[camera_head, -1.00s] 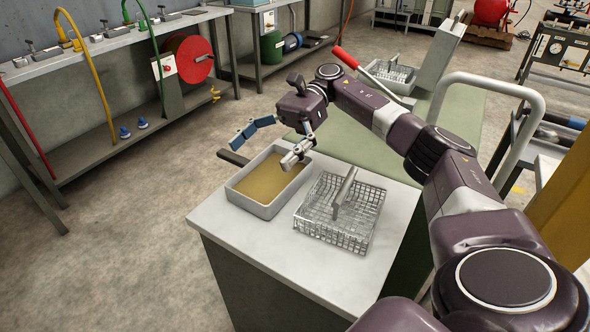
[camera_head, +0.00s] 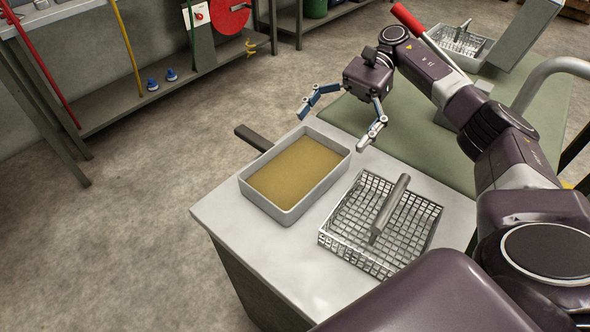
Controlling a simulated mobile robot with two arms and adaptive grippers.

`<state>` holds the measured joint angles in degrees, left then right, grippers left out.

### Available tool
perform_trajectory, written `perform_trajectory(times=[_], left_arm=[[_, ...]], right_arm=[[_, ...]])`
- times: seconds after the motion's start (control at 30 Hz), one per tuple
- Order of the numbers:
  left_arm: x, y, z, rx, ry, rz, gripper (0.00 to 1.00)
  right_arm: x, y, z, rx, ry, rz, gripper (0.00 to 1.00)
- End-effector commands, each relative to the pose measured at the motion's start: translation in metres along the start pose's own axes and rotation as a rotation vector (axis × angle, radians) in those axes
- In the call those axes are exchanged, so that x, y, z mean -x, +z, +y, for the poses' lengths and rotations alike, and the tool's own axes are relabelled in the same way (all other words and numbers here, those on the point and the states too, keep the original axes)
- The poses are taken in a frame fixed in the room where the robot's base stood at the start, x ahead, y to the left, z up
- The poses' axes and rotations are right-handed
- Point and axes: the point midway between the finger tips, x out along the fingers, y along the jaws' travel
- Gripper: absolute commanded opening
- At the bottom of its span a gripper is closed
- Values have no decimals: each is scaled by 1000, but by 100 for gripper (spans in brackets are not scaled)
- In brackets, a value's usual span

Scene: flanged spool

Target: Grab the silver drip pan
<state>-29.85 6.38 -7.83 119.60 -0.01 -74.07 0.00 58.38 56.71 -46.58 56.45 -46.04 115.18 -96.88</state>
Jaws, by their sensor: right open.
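The silver drip pan (camera_head: 266,203) is a shallow grey rectangular pan with a yellow-brown layer inside. It sits flat on the white-topped stand, left of a wire basket, with a dark flat handle (camera_head: 254,138) sticking out at its far left. My right gripper (camera_head: 333,130) is open and empty, with its two fingers spread near the pan's far right corner. It appears raised above the top, apart from the pan. My left gripper is not in view.
A wire basket (camera_head: 352,243) with a grey bar handle stands close to the pan's right. Behind is a green surface (camera_head: 425,143) with another wire basket (camera_head: 470,42) and a red-handled lever (camera_head: 408,18). The white top's front left (camera_head: 228,212) is bare.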

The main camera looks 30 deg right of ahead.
Motion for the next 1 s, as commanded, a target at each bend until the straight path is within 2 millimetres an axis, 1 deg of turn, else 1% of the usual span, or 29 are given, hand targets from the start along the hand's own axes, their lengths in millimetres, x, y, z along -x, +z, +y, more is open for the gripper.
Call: perform_trajectory(times=[0.03,0.07,0.33,0.67,0.9,1.0], left_arm=[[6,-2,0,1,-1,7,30],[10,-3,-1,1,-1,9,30],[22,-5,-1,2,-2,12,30],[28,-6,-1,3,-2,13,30],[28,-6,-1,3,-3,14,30],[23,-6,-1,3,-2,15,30]], right_arm=[[-6,-14,0,-5,1,-2,100],[-9,-20,0,-5,1,-3,100],[-26,-17,0,2,7,-3,100],[-35,-17,0,-1,1,0,100],[-63,-17,1,-1,3,-1,100],[-75,-16,1,-2,3,1,100]])
